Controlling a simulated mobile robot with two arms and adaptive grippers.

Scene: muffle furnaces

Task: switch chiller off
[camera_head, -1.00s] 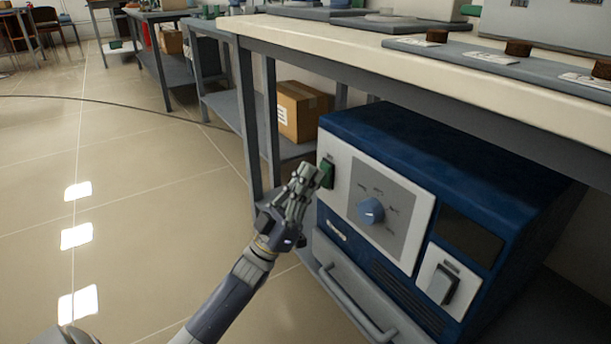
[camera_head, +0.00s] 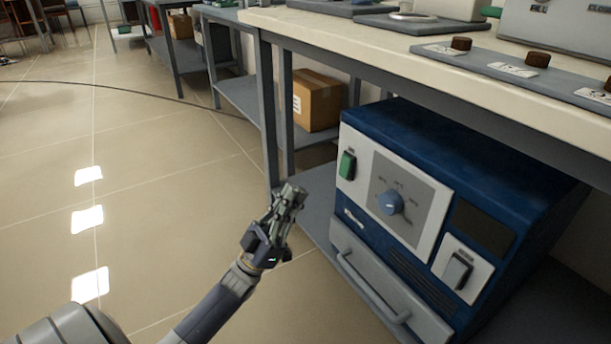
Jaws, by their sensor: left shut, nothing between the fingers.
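The chiller (camera_head: 470,165) is a dark blue box under the bench, with a pale front panel. A green switch (camera_head: 347,165) sits at the panel's upper left. A blue dial (camera_head: 390,203) is right of it, and a dark grey rocker switch (camera_head: 457,270) is at the lower right. My left gripper (camera_head: 293,196) is shut and empty, in front of the chiller to the left of its panel. A gap shows between its fingertips and the green switch. My right gripper is out of view.
The bench top (camera_head: 400,38) overhangs the chiller. A bench leg (camera_head: 268,115) stands behind my left gripper. A cardboard box (camera_head: 317,100) is on the lower shelf. A handle bar (camera_head: 372,290) juts from the chiller's lower front.

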